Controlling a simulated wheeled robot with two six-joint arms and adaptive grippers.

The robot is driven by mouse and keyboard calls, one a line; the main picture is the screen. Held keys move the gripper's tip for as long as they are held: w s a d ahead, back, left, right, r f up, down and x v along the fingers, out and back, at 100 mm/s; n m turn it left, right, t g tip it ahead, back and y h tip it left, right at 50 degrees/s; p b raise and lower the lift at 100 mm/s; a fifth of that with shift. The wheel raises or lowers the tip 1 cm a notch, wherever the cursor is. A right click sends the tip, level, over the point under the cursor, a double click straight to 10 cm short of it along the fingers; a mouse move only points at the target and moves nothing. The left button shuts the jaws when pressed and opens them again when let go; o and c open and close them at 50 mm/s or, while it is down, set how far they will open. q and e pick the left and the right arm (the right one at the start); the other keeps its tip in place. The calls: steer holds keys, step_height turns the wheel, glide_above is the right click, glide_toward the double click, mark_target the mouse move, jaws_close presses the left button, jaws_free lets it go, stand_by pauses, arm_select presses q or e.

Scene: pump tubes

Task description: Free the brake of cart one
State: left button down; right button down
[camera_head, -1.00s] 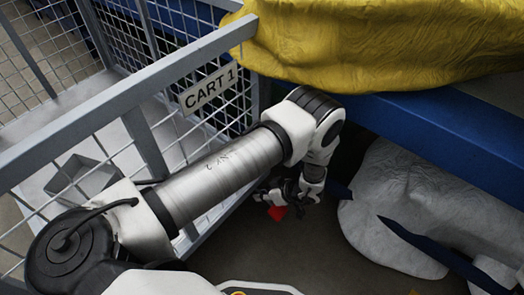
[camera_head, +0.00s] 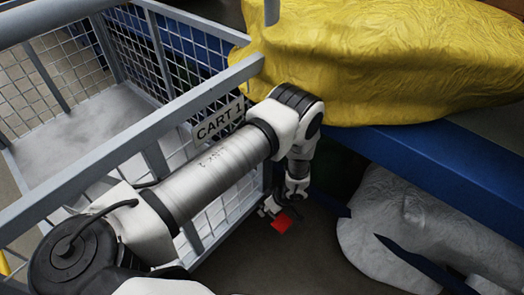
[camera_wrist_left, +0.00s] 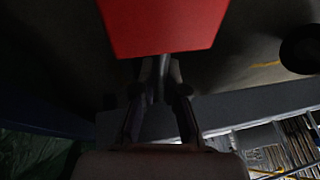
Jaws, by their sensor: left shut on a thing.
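Cart one is a grey metal mesh cart (camera_head: 130,134) at the left of the head view, with a "CART 1" sign (camera_head: 218,122) on its near side. A red brake piece (camera_head: 282,222) shows low by the cart's near corner. It also fills the top middle of the left wrist view (camera_wrist_left: 163,28). My left gripper (camera_head: 270,208) reaches down beside the cart and is shut on the red piece; its fingers (camera_wrist_left: 160,90) meet at the piece's lower edge in the wrist view. The arm hides part of the cart's side. My right gripper is out of view.
A large yellow wrapped load (camera_head: 390,70) rests above a blue beam (camera_head: 440,160) at the right. A pale grey bundle (camera_head: 400,225) with dark straps lies below it. Dark floor (camera_head: 300,265) is open in front of the gripper.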

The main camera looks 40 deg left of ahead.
arm_select(q)
steer(key=shift+r+h+p, duration=0.3)
steer(key=shift+h+p, duration=0.05)
steer(key=shift+h, duration=0.25)
steer(key=shift+d, duration=0.1)
steer(key=c, duration=1.2)
jaws_free()
steer(key=shift+r, duration=0.1)
steer(key=v, duration=1.1)
steer(key=shift+r, duration=0.4)
steer(key=shift+w, duration=0.1)
